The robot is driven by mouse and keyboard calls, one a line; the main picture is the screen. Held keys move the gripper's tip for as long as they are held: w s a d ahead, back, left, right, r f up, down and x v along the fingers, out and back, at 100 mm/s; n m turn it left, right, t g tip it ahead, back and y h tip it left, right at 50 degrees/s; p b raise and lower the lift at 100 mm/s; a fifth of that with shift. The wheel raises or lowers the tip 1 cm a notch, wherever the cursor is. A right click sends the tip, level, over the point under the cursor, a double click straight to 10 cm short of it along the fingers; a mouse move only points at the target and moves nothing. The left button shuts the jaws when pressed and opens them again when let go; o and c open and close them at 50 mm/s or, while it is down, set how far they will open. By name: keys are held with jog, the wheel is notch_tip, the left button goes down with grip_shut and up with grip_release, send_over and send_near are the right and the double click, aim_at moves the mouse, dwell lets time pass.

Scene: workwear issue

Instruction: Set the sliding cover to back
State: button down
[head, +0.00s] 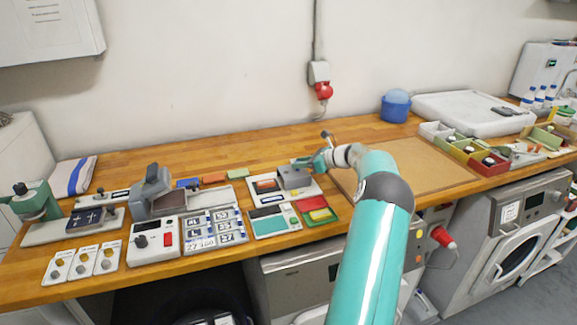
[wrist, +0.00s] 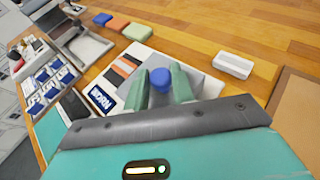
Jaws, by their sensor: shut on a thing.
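The sliding cover (head: 293,179) is a grey block on a flat white base (head: 285,201) near the middle of the bench. In the wrist view the grey cover (wrist: 209,88) carries a round blue knob (wrist: 160,79). My gripper (head: 303,164) is over the cover, and in the wrist view its two green fingers (wrist: 160,88) are shut on the knob from both sides. Dark and orange strips (wrist: 125,66) lie uncovered on the base beside the cover. The fingers and palm hide part of the cover, and the head view hides the knob.
A white block (wrist: 233,64) stands apart in the wrist view. A brown board (head: 415,166) lies clear to the right.

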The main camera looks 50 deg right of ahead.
jog(key=shift+s+d, duration=0.4)
jog(key=shift+d, duration=0.3)
jog(key=c, duration=1.2)
grip_release()
jog(key=shift+d, duration=0.1)
jog(key=shift+o, duration=0.2)
jog(key=v, duration=1.3)
jog(key=shift+s+r, duration=0.2)
jog(key=shift+s, duration=0.1)
